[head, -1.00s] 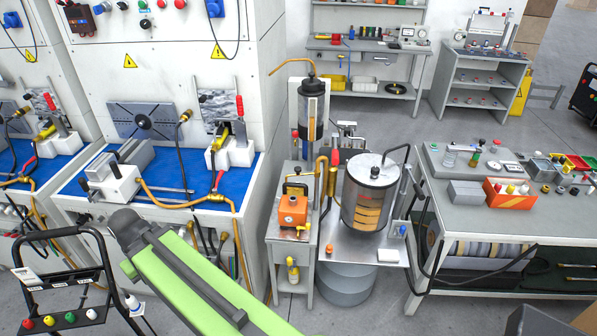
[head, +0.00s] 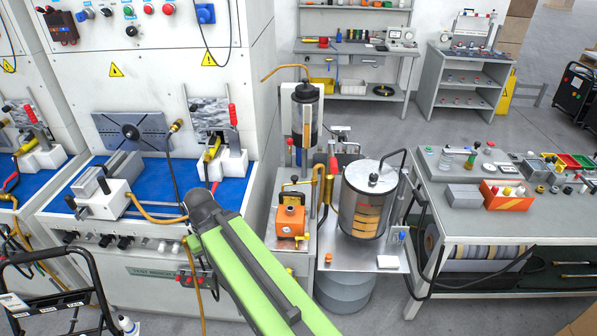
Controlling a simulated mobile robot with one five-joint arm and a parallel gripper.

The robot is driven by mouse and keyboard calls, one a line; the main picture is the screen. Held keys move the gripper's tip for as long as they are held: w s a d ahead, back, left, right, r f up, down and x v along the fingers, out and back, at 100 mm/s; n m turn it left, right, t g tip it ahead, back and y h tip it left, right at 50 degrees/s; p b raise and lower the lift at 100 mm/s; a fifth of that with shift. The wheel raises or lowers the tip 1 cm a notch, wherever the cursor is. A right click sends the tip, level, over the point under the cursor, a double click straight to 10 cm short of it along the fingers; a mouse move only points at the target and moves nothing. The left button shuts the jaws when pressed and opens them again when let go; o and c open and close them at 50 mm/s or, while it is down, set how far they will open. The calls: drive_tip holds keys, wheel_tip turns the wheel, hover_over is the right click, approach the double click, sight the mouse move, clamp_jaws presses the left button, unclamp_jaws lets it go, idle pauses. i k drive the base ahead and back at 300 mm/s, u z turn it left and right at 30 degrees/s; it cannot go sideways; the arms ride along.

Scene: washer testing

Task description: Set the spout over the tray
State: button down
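A thin copper-coloured spout (head: 285,69) curves out of the top of a dark and clear cylinder (head: 307,112). Its free end points left, toward the white test bench. The bench has a blue tray-like top (head: 160,202), left of and lower than the spout. I cannot tell which of these is the tray. My green arm reaches up from the bottom, its dark joint in front of the blue top. My gripper is not in view.
An orange unit (head: 291,221) stands on a grey stand below the cylinder. A grey table (head: 475,222) with small parts is at the right. A black cart frame (head: 70,283) is lower left. Open floor lies behind the tank.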

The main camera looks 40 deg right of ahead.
sight(294, 178)
drive_tip(key=z, duration=0.1)
drive_tip(key=i, duration=0.95)
drive_tip(key=u, duration=0.05)
